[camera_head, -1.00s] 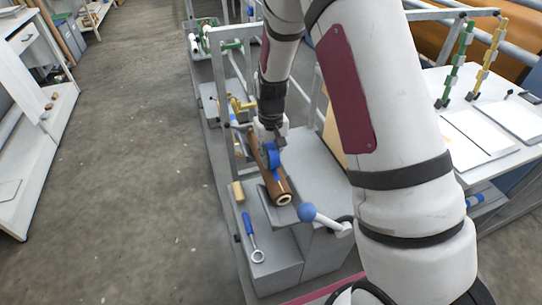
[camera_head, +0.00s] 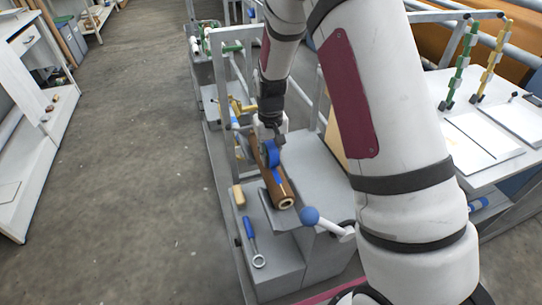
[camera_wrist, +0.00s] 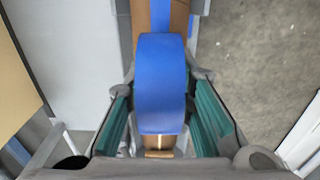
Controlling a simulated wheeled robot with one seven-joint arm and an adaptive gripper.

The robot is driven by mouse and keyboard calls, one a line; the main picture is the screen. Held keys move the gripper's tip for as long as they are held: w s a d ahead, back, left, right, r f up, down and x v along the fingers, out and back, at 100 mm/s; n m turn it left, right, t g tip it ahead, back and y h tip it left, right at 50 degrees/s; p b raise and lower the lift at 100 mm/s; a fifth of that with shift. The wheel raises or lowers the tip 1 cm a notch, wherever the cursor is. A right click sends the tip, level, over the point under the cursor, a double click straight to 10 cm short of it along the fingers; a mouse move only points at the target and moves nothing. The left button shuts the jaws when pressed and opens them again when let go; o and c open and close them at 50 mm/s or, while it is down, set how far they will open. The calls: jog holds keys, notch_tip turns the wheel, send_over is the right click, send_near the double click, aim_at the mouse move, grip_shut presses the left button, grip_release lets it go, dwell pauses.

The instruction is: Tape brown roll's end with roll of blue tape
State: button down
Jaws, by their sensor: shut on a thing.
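My gripper (camera_head: 272,134) is shut on the roll of blue tape (camera_head: 269,154), just above the brown roll (camera_head: 286,192). In the wrist view the blue tape roll (camera_wrist: 160,85) stands on edge between the green finger pads of my gripper (camera_wrist: 160,92). The brown roll (camera_wrist: 142,20) runs lengthwise beneath it. A blue strip (camera_head: 279,176) lies along the brown roll on the near side of the tape roll. The strip also shows at the top of the wrist view (camera_wrist: 160,14). I cannot tell whether the tape roll touches the brown roll.
The brown roll lies on a grey machine bench (camera_head: 285,240). A blue-handled ring tool (camera_head: 252,240) and a tan block (camera_head: 238,195) lie at left. A frame (camera_head: 222,100) rises behind. The left floor is clear.

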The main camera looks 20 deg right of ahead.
jog(key=shift+w, duration=0.4)
jog(key=shift+w+b, duration=0.35)
jog(key=shift+b, duration=0.1)
jog(key=shift+w, duration=0.1)
dwell(0.3)
jog(key=shift+w+b, duration=0.3)
jog(key=shift+w, duration=0.2)
jog(key=shift+r, duration=0.1)
jog(key=shift+w, duration=0.1)
jog(key=shift+w+b, duration=0.45)
jog(key=shift+w, duration=0.1)
